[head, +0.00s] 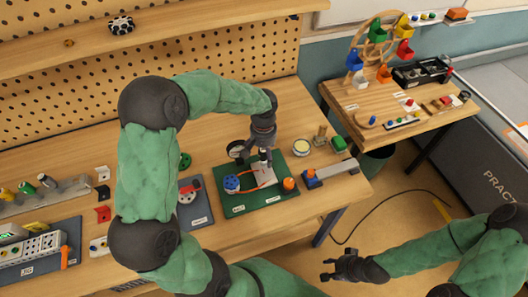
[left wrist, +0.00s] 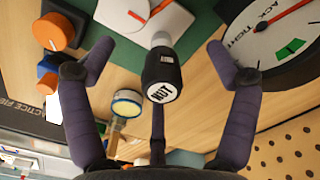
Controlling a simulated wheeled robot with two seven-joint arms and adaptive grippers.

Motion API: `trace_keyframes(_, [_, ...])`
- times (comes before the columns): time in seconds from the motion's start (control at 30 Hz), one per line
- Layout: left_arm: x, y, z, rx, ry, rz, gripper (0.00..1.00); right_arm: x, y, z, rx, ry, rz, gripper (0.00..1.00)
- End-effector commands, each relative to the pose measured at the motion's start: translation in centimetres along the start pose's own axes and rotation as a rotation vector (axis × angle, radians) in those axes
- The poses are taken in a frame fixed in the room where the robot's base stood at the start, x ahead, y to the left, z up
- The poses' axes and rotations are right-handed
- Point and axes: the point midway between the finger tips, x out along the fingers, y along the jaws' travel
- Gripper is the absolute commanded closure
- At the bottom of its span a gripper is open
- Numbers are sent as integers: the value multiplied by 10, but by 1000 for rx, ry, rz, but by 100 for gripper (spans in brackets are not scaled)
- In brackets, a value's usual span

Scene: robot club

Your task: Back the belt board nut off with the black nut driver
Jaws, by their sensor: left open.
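The belt board (head: 240,209) is a green board on the bench with a blue pulley (head: 231,184), an orange knob (head: 289,184) and an orange belt. The black nut driver (left wrist: 160,72), its end labelled NUT, stands over the pale plate (head: 264,176) of the board. Its tip and the nut are hidden. My left gripper (left wrist: 155,85) is open, its fingers spread around the driver's handle with gaps at both sides. In the head view my left gripper (head: 262,154) is above the board. My right gripper (head: 335,267) looks open and empty, off the bench's front.
A round slack/tight dial (left wrist: 275,35) stands close beside my left fingers; it also shows in the head view (head: 237,149). A round yellow-topped item (head: 302,147) and a grey rail (head: 330,173) are to the right. A pegboard rises behind. A second bench (head: 400,130) stands right.

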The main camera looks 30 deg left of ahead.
Motion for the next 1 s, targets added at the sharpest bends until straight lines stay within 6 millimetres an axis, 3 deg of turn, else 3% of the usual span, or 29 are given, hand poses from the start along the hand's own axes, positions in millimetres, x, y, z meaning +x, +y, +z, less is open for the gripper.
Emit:
trace_keyframes(0.03, [-10,-2,-6,1,18,0,0,-4,-1,0,0,0,0,60])
trace_keyframes(0.6, [-41,-1,-8,1,24,2,0,-23,-8,1,0,0,0,60])
trace_keyframes(1.0, [-53,0,-4,1,13,1,0,-32,-12,1,0,0,0,60])
